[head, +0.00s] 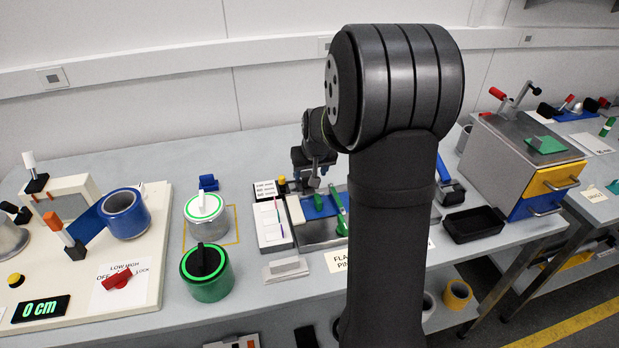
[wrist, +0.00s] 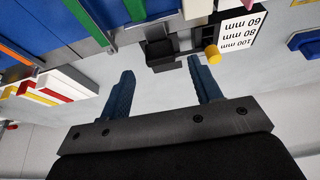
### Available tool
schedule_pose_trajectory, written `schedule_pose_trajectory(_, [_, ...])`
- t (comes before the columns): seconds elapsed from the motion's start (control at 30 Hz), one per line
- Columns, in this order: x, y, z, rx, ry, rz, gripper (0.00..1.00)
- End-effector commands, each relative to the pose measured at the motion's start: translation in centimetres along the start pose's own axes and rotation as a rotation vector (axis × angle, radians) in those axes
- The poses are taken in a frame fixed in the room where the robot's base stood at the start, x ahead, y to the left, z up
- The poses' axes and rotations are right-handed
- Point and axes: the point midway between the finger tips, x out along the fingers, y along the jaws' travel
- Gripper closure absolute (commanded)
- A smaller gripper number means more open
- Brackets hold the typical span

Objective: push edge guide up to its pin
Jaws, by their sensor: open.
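My gripper (head: 315,178) is over the back of the flat fixture in the head view, partly behind my own arm. In the wrist view my gripper (wrist: 160,66) has its two blue fingers wide apart, with nothing between them. Just beyond the fingertips is a small dark block (wrist: 163,48), which looks like the edge guide, though I cannot be sure. A yellow round-ended pin (wrist: 212,54) stands to its right; it also shows in the head view (head: 282,181). I cannot tell whether block and pin touch.
A card marked 60, 80 and 100 mm (wrist: 240,25) is beside the pin. The fixture carries a blue plate (head: 318,207) and a green lever (head: 338,205). A white-lidded pot (head: 205,208) and a green pot (head: 206,272) stand left. A black tray (head: 472,225) is right.

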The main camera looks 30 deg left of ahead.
Motion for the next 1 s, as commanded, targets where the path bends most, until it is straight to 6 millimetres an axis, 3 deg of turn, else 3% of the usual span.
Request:
schedule_pose_trajectory(0.3, [-7.2,0.0,0.0,0.0,0.003,0.001,0.42])
schedule_pose_trajectory(0.5, [-10.8,0.0,0.0,0.0,0.002,0.001,0.42])
schedule_pose_trajectory(0.7, [-12.4,0.0,0.0,0.0,0.001,0.0,0.42])
schedule_pose_trajectory(1.0, [-12.6,0.0,0.0,0.0,0.0,0.0,0.42])
